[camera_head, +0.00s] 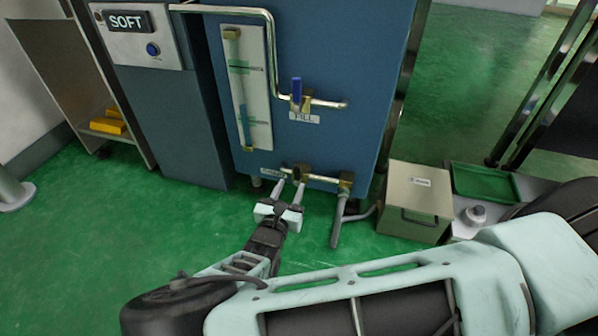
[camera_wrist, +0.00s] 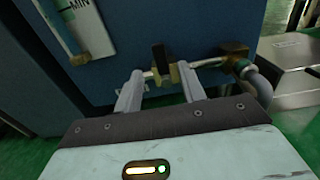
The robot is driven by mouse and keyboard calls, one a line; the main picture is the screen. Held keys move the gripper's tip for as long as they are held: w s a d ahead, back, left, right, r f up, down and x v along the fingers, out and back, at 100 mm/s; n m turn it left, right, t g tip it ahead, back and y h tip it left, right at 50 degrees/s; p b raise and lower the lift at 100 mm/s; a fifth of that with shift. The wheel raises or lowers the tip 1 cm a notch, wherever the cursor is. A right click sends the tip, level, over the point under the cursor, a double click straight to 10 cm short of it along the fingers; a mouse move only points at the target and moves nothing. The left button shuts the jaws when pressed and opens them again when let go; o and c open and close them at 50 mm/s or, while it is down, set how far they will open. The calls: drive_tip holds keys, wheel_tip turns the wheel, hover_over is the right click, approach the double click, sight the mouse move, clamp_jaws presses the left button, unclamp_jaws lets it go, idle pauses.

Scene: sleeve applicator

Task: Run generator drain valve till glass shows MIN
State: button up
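The blue generator cabinet (camera_head: 330,60) carries a sight glass (camera_head: 241,90) on a pale plate with two marks; the liquid level is too small to read surely. In the wrist view the MIN mark (camera_wrist: 80,5) shows at the top left edge. The drain valve (camera_head: 301,171) sits on the low pipe; its dark handle (camera_wrist: 159,58) stands upright in the wrist view. My gripper (camera_head: 292,184) is open in front of it. Its fingertips (camera_wrist: 160,72) are on either side of the handle, with gaps; contact cannot be told.
A fill valve (camera_head: 296,95) with a blue handle is above. A drain hose (camera_head: 340,215) hangs right of the drain valve. A beige box (camera_head: 415,200) and a green tray (camera_head: 485,183) stand to the right. A softener panel (camera_head: 140,40) is at left. Green floor is clear at left.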

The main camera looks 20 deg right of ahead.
sight(297, 173)
drive_tip(key=b+x, duration=0.3)
drive_tip(key=x, duration=0.4)
drive_tip(key=shift+w+d+f, duration=0.15)
drive_tip(key=shift+w+d, duration=0.1)
drive_tip(key=shift+d, duration=0.05)
drive_tip(key=shift+w+d+b, duration=0.3)
drive_tip(key=shift+w+d, duration=0.1)
drive_tip(key=shift+w, duration=0.2)
drive_tip(key=shift+c, duration=0.3)
clamp_jaws()
